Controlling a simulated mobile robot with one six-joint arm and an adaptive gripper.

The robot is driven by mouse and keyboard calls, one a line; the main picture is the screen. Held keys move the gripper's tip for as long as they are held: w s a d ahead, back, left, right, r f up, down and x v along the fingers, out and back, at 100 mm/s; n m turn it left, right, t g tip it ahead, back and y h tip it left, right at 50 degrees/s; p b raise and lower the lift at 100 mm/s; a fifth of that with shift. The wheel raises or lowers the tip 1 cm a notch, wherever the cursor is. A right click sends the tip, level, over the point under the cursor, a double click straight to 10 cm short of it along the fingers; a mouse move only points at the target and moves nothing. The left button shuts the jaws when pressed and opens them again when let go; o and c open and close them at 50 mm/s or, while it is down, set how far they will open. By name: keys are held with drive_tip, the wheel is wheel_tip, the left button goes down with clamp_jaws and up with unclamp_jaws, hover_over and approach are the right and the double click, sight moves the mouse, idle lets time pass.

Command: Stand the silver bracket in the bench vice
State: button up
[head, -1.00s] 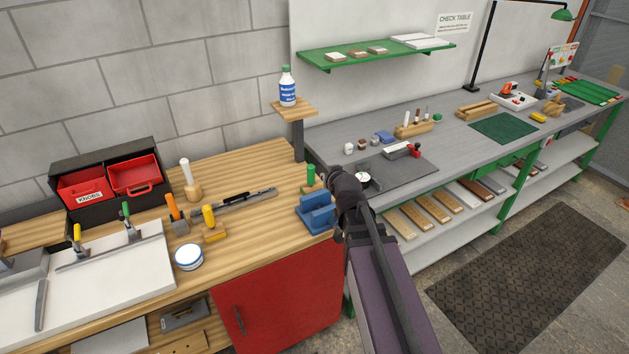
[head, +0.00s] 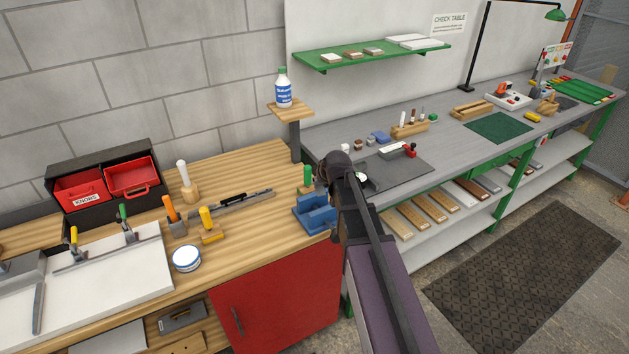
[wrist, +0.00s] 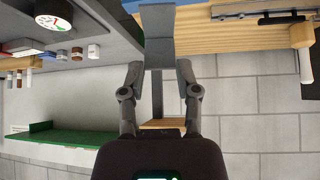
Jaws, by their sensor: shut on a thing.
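The silver bracket (wrist: 158,47) shows in the wrist view as a grey plate with a bent upper part. My gripper (wrist: 160,76) is shut on it, one finger on each side. In the head view my gripper (head: 337,163) is beyond the end of my arm, and the bracket is hidden there. The blue bench vice (head: 315,214) stands on the front right corner of the wooden bench, just left of and below my gripper. Part of the vice's right side is close to my arm. The vice is not clearly seen in the wrist view.
A green cylinder (head: 307,176) stands behind the vice. A post with a small wooden shelf (head: 291,110) and a bottle (head: 284,88) rises at the bench's back. The grey bench (head: 460,150) with a dark mat (head: 395,172) lies to the right. Wood left of the vice is bare.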

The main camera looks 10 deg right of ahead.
drive_tip(key=w+f+n+g, duration=0.1)
drive_tip(key=g, duration=0.1)
drive_tip(key=w+a+f+g, duration=0.1)
drive_tip(key=w+g, duration=0.1)
drive_tip(key=shift+f+n, duration=0.3)
drive_tip(key=shift+n, duration=0.1)
drive_tip(key=shift+w+d+f+b, duration=0.1)
drive_tip(key=shift+f+b, duration=4.45)
drive_tip(key=shift+f, duration=0.15)
drive_tip(key=o, duration=1.1)
